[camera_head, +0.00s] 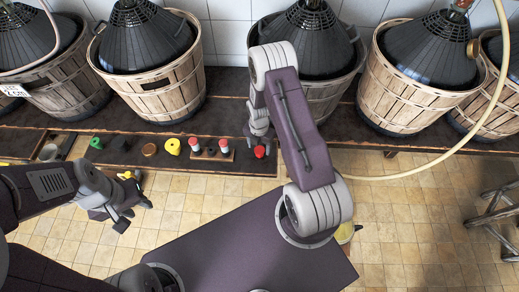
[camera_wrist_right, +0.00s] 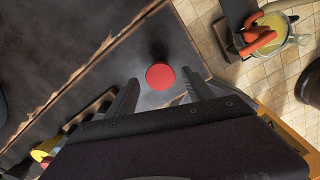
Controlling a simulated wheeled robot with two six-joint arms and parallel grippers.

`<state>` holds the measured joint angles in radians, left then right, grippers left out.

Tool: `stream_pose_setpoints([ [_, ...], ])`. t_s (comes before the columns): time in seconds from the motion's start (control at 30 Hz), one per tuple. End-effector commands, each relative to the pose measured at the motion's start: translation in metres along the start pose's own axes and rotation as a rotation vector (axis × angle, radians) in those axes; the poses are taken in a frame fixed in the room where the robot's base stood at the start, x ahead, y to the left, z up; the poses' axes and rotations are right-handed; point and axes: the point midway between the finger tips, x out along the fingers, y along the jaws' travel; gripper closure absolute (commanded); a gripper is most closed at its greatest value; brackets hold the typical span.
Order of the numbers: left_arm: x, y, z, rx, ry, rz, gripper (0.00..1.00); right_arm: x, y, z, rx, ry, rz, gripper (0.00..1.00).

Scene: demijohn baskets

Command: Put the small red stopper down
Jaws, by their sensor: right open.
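The small red stopper (camera_head: 260,151) stands on the dark bench near its front edge. In the right wrist view the red stopper (camera_wrist_right: 160,76) shows as a round red top between the two fingertips. My right gripper (camera_wrist_right: 160,92) is open, with a finger on each side of the stopper and gaps visible beside it. In the head view my right gripper (camera_head: 260,138) is small and partly hidden by its own arm. My left gripper (camera_head: 134,214) is at the lower left, away from the bench, fingers apart and empty.
Basketed demijohns (camera_head: 150,70) stand behind. A jug of yellow liquid (camera_wrist_right: 274,28) is beyond the bench edge. A hose (camera_head: 440,155) curves at right.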

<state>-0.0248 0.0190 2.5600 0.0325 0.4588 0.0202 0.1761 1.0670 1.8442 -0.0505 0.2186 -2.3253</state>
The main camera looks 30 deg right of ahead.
Motion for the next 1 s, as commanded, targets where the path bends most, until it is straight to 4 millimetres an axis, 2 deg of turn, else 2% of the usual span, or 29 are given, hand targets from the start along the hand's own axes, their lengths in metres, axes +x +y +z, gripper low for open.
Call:
stream_pose_setpoints([
  [0.03,-0.007,0.0,-0.001,0.0,0.0,0.0,0.64,-0.019,0.001,0.001,0.0,-0.003,0.003,0.39],
  [0.1,-0.01,0.0,-0.001,0.0,0.0,0.0,0.64,-0.037,0.001,0.001,-0.001,-0.003,0.003,0.39],
  [0.3,-0.017,0.0,-0.002,0.0,0.0,0.0,0.64,-0.075,0.001,0.0,-0.001,-0.002,0.001,0.39],
  [0.4,-0.018,0.0,-0.002,0.0,0.0,0.0,0.64,-0.084,0.0,0.0,-0.001,-0.001,0.0,0.39],
  [0.57,-0.017,0.0,-0.002,0.0,0.0,0.0,0.64,-0.087,0.0,-0.001,0.004,0.0,-0.001,0.39],
  [0.63,-0.017,0.0,-0.002,0.0,0.0,0.0,0.64,-0.095,0.001,-0.003,0.067,-0.003,0.004,0.39],
  [0.67,-0.017,0.0,-0.002,0.0,0.0,0.0,0.64,-0.101,0.001,-0.006,0.123,-0.004,0.006,0.39],
  [0.77,-0.018,0.0,-0.002,0.0,0.0,0.0,0.64,-0.135,0.0,-0.023,0.454,-0.009,0.026,0.39],
  [0.9,-0.017,0.0,-0.002,0.0,0.0,0.0,0.64,-0.185,-0.014,-0.061,1.086,0.004,0.058,0.39],
  [1.0,-0.017,0.0,-0.002,0.0,0.0,0.0,0.64,-0.212,-0.028,-0.089,1.514,0.027,0.075,0.39],
])
